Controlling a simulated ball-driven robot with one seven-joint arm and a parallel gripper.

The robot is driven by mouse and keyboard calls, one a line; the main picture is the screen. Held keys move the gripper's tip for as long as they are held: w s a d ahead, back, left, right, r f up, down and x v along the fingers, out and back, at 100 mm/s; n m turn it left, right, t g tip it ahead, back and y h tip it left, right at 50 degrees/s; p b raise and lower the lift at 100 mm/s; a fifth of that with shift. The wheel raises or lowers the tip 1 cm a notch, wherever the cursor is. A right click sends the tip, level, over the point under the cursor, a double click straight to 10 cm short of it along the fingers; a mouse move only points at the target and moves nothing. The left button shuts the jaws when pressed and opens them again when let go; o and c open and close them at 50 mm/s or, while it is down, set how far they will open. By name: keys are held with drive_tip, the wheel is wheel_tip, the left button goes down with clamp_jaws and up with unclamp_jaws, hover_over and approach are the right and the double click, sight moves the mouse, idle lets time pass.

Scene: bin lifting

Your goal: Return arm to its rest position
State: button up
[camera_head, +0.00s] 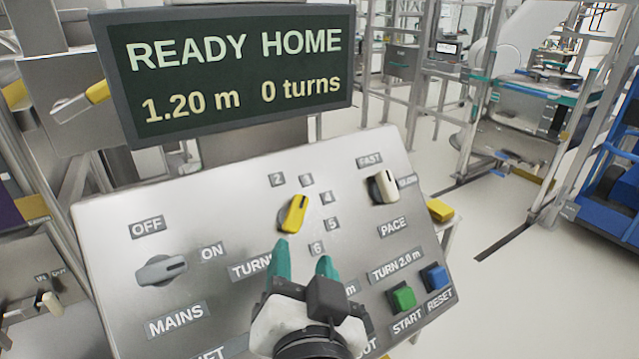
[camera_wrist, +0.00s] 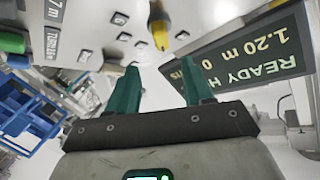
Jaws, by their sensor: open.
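My gripper (camera_head: 305,262) is in front of the grey control panel (camera_head: 105,215) in the head view, below the yellow turns knob (camera_head: 293,214). Its two teal fingers are apart with nothing between them. In the wrist view my gripper (camera_wrist: 158,92) also shows open and empty, with the yellow knob (camera_wrist: 159,27) beyond the fingertips. A gap shows between fingers and knob there. The display (camera_head: 230,75) above the panel reads READY HOME, 1.20 m, 0 turns. My wrist hides part of the lower panel.
The panel also carries a grey mains knob (camera_head: 162,270), a white pace knob (camera_head: 383,188), a green start button (camera_head: 402,298) and a blue reset button (camera_head: 436,277). A blue cart (camera_head: 612,195) and metal frames stand to the right. Pale floor (camera_head: 520,235) is open between.

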drive_tip(key=w+d+f+n+g+h, duration=0.15)
drive_tip(key=d+f+g, duration=0.25)
drive_tip(key=d+f, duration=0.8)
drive_tip(key=s+d+f+n+g, duration=0.1)
drive_tip(key=s+d+f+g, duration=0.2)
drive_tip(key=s+d+f, duration=0.4)
drive_tip(key=s+d+f+n+g+h, duration=0.1)
drive_tip(key=s+d+f+g, duration=0.3)
drive_tip(key=s+d+f, duration=0.3)
drive_tip(key=d+f, duration=0.3)
drive_tip(key=f, duration=0.2)
drive_tip(key=shift+d, duration=0.4)
drive_tip(key=s+f+g, duration=0.1)
drive_tip(key=s+f, duration=0.1)
drive_tip(key=s, duration=0.1)
drive_tip(key=s+f+g, duration=0.2)
drive_tip(key=s, duration=0.2)
drive_tip(key=s+d+f+g, duration=0.1)
drive_tip(key=s+f, duration=0.1)
drive_tip(key=s, duration=0.2)
drive_tip(key=shift+d, duration=0.1)
drive_tip(key=shift+c, duration=0.2)
